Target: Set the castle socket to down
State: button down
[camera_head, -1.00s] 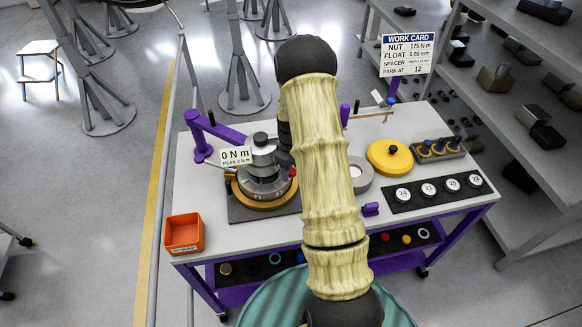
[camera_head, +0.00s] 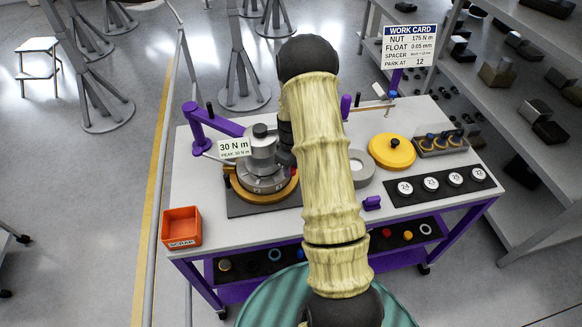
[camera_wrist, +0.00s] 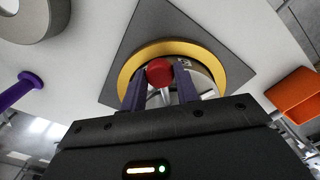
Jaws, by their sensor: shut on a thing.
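The castle socket (camera_head: 262,150) is a grey stepped cylinder with a dark knob on top. It stands upright over the gold ring (camera_head: 285,192) on a dark square plate (camera_head: 240,207). A readout (camera_head: 234,148) beside it says 30 N m, peak 30 N m. In the wrist view, my gripper (camera_wrist: 161,82) has its two purple fingers closed around a bar with a red ball end (camera_wrist: 159,71), over the gold ring (camera_wrist: 128,68). I cannot tell how far down the socket sits.
A purple bracket arm (camera_head: 206,122) stands behind the socket. An orange scrap bin (camera_head: 181,227) is at the front left corner. A grey ring (camera_head: 360,168), a yellow disc (camera_head: 391,151) and a strip of numbered discs (camera_head: 440,186) lie to the right. The work card (camera_head: 409,46) stands behind.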

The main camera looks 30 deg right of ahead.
jog(key=shift+s+f, duration=0.2)
jog(key=c, duration=1.4)
grip_release()
jog(key=o, duration=0.3)
jog(key=shift+w+f, duration=0.1)
jog(key=shift+w, duration=0.1)
jog(key=shift+o, duration=0.2)
jog(key=shift+r, duration=0.2)
notch_tip(320, 180, up, 17)
jog(key=b, duration=0.4)
